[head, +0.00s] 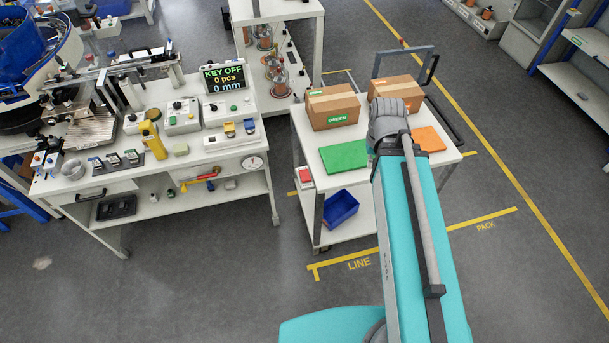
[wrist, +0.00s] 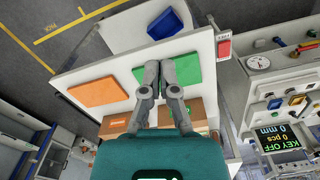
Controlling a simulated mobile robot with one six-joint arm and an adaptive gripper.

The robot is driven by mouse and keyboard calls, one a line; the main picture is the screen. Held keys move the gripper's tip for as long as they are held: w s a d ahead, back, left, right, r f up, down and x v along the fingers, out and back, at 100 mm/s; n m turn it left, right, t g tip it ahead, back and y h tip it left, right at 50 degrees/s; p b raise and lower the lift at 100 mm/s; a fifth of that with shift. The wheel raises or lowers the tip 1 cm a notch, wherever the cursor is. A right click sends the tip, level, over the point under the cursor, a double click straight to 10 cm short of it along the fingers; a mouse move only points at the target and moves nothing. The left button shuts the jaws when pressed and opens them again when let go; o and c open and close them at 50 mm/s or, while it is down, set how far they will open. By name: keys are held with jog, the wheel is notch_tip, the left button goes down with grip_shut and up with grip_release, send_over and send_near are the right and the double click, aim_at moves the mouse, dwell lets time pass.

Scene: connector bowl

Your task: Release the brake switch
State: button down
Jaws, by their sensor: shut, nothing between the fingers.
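A small red switch (head: 305,175) in a pale housing is mounted on the left edge of the white cart (head: 341,158); it looks like the brake switch. In the wrist view the red switch (wrist: 224,47) sits at the cart's corner, right of my gripper. My gripper (wrist: 160,66) is shut and empty, over the cart top near the green mat (wrist: 184,73). It is apart from the switch. In the head view my arm hides the gripper. I cannot read the switch's position.
The cart carries two cardboard boxes (head: 332,106), a green mat (head: 343,157) and an orange mat (head: 428,139). A blue bin (head: 341,208) is on its lower shelf. A workbench with a "KEY OFF" display (head: 224,77) stands left. The floor in front is clear.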

jog(key=w+n, duration=0.1)
jog(key=n+g+b, duration=0.1)
jog(key=n+b, duration=1.1)
jog(key=n, duration=0.7)
send_over(305, 179)
jog(key=w, duration=0.2)
notch_tip(305, 179, down, 12)
jog(key=shift+a+n, duration=0.15)
jog(key=shift+n, duration=0.45)
jog(key=f+b, duration=0.4)
jog(key=s+f+b, duration=0.1)
jog(key=f+b, duration=0.8)
jog(key=shift+s+d+f+b, duration=0.3)
jog(key=shift+s+f+b, duration=0.05)
jog(key=shift+f+b, duration=0.05)
jog(key=shift+a, duration=0.15)
